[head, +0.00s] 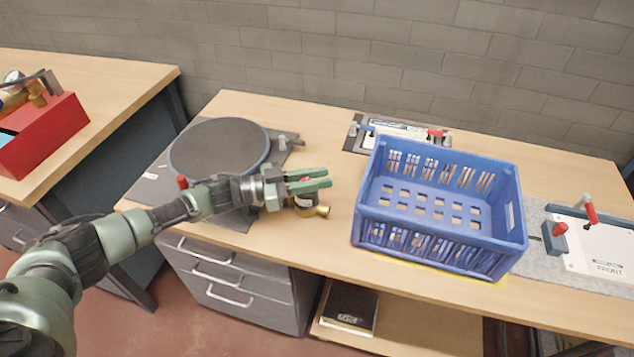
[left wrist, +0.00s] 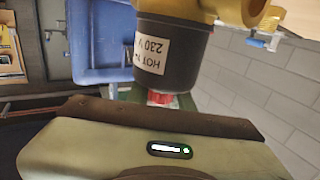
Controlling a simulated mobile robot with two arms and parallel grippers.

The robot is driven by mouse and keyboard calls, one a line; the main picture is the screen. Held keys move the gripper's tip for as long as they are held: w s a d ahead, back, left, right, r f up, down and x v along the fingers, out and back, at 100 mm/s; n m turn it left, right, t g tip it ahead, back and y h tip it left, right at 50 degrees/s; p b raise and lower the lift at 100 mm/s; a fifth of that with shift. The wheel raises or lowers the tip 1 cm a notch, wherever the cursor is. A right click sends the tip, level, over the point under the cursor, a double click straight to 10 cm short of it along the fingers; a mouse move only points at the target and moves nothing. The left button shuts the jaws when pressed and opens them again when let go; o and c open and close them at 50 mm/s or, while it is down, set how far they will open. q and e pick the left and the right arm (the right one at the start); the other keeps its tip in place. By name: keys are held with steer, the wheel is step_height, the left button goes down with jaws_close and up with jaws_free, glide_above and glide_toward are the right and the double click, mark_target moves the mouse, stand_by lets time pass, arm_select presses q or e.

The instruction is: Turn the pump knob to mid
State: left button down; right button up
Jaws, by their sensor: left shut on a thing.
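The pump (head: 304,210) has a dark round body and brass-coloured pipe ends. It is at the middle of the bench, left of the blue crate, partly hidden under my left gripper (head: 320,177). In the left wrist view the pump's dark body (left wrist: 172,55) bears a "HOT 230 V" label. Its red knob (left wrist: 160,98) faces my gripper, and a bit of red shows between the green fingers in the head view. My left gripper is shut on this knob, though the contact is mostly hidden. The knob's setting cannot be read. My right gripper is not in view.
A blue crate (head: 365,205) stands right of the pump. A round dark turntable (head: 218,147) is at the left. Flat fixtures with red clamps (head: 592,214) lie at the right and behind the crate. A red toolbox (head: 45,135) sits on another bench.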

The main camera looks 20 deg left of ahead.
arm_select(q)
steer(key=shift+g, duration=0.3)
steer(key=c, duration=1.2)
jaws_free()
steer(key=shift+d, duration=0.1)
steer(key=shift+c, duration=0.2)
steer(key=b+v, duration=0.1)
steer(key=v, duration=0.6)
steer(key=shift+s+a+b, duration=0.15)
steer(key=shift+a+b, duration=0.2)
steer(key=shift+f, duration=0.15)
